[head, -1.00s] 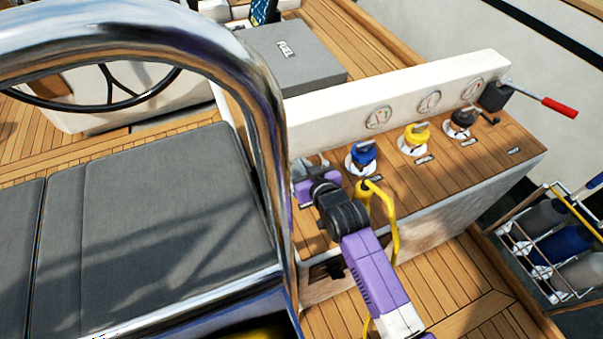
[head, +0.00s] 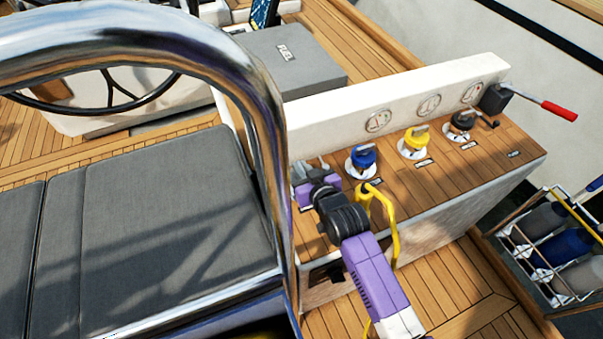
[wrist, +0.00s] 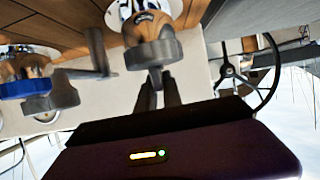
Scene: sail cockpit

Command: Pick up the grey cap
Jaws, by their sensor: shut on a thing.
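The grey cap (wrist: 152,45) shows at the top centre of the wrist view, with its grey handle between my fingertips. My gripper (wrist: 157,82) is shut on it. A white round fitting (wrist: 180,5) shows just beyond the cap; I cannot tell whether the cap touches it. In the head view my gripper (head: 304,178) is at the left end of the wooden panel, beside the chrome rail, and largely hides the cap.
A blue cap (head: 364,156), a yellow cap (head: 416,138) and a black cap (head: 461,122) stand in a row on the wooden panel (head: 490,150). A chrome rail (head: 268,130) rises close left of my gripper. A red-handled lever (head: 558,110) is at the far right.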

